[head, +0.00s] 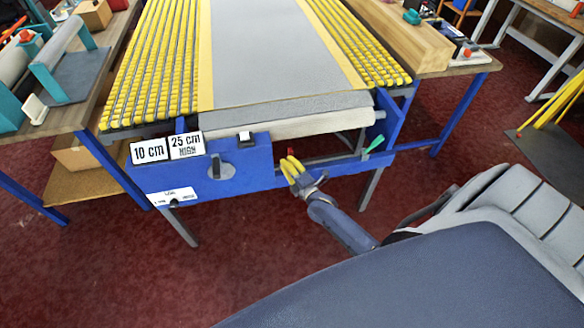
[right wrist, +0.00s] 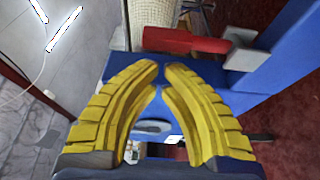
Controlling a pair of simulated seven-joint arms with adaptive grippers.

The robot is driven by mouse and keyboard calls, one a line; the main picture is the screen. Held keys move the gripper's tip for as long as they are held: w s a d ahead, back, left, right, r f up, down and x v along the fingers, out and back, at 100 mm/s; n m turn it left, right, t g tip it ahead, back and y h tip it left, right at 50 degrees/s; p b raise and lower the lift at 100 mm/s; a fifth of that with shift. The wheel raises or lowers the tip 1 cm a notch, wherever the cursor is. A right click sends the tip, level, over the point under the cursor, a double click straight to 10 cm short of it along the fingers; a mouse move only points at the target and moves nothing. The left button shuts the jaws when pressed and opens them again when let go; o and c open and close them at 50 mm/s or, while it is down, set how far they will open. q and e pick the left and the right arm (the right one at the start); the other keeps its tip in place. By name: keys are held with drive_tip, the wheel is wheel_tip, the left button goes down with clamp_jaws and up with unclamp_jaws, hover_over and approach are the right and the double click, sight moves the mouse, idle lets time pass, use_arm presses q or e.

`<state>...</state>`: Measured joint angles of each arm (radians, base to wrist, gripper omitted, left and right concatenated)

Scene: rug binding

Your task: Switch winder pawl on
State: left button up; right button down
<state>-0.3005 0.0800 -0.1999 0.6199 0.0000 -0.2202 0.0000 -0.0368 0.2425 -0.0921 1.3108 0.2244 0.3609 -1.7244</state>
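The blue winder frame (head: 245,178) stands at the front end of the belt table. A red lever (head: 290,152) shows just beyond my right gripper (head: 288,165). A green-handled lever (head: 375,144) sits at the frame's right end. I cannot tell for sure which of these is the winder pawl. In the right wrist view the red lever (right wrist: 185,42) lies just past the fingertips of my right gripper (right wrist: 160,68). The yellow fingertips are nearly together with nothing between them, apart from the lever. My left gripper is not in view.
A pale roll (head: 320,122) lies above my right gripper. The red floor in front is clear.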

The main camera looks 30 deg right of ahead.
drive_tip(key=shift+w, duration=1.55)
drive_tip(key=shift+s+d, duration=0.1)
drive_tip(key=shift+d, duration=0.05)
